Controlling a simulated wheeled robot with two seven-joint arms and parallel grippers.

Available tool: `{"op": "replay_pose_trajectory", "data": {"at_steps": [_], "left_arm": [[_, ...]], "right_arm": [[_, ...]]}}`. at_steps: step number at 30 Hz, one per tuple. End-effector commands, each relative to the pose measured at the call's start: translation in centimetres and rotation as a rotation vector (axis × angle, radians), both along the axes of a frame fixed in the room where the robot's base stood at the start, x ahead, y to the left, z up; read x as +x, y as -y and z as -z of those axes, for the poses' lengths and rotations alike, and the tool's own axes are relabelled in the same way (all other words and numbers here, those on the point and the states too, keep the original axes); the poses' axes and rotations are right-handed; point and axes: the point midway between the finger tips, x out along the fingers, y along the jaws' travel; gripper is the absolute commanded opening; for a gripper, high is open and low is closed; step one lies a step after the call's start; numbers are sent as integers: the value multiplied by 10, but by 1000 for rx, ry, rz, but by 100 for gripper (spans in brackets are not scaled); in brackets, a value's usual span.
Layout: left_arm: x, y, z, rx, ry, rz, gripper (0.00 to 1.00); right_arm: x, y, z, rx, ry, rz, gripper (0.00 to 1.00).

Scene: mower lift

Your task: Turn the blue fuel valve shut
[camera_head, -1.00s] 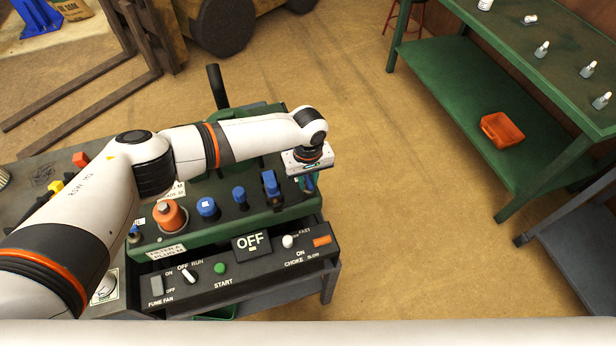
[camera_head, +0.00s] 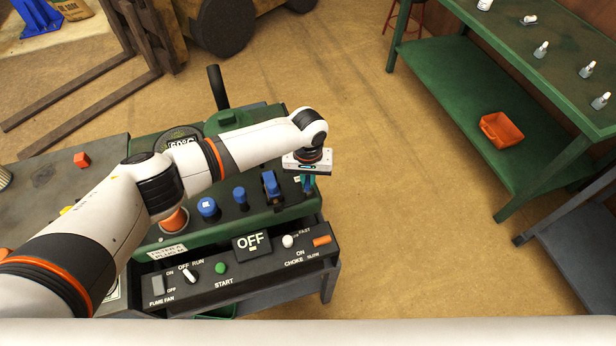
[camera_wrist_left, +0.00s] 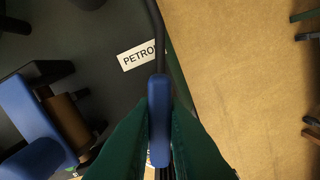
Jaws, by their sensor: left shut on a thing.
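The blue fuel valve handle (camera_wrist_left: 159,120) stands upright between the green fingers of my left gripper (camera_wrist_left: 160,142) in the left wrist view. The fingers are shut on it from both sides. A label reading PETRO (camera_wrist_left: 138,55) lies just beyond the handle; its end is hidden by a dark edge or hose. In the head view my left gripper (camera_head: 308,184) points down at the right end of the green machine (camera_head: 175,238), and the valve there is mostly hidden beneath it. My right gripper is not in view.
A control panel (camera_head: 240,285) with an OFF display (camera_head: 251,243) fronts the machine. Blue knobs (camera_head: 207,207) and a blue clamp-like part (camera_head: 270,183) stand left of the gripper. Open floor (camera_head: 410,210) lies right. A green bench (camera_head: 470,90) holds an orange bin (camera_head: 501,129).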

Motion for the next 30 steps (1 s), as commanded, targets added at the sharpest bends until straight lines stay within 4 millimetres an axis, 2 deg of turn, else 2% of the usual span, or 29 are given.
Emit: {"op": "replay_pose_trajectory", "data": {"at_steps": [30], "left_arm": [[0,0,-1,0,1,941,0]], "right_arm": [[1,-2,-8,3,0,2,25]]}}
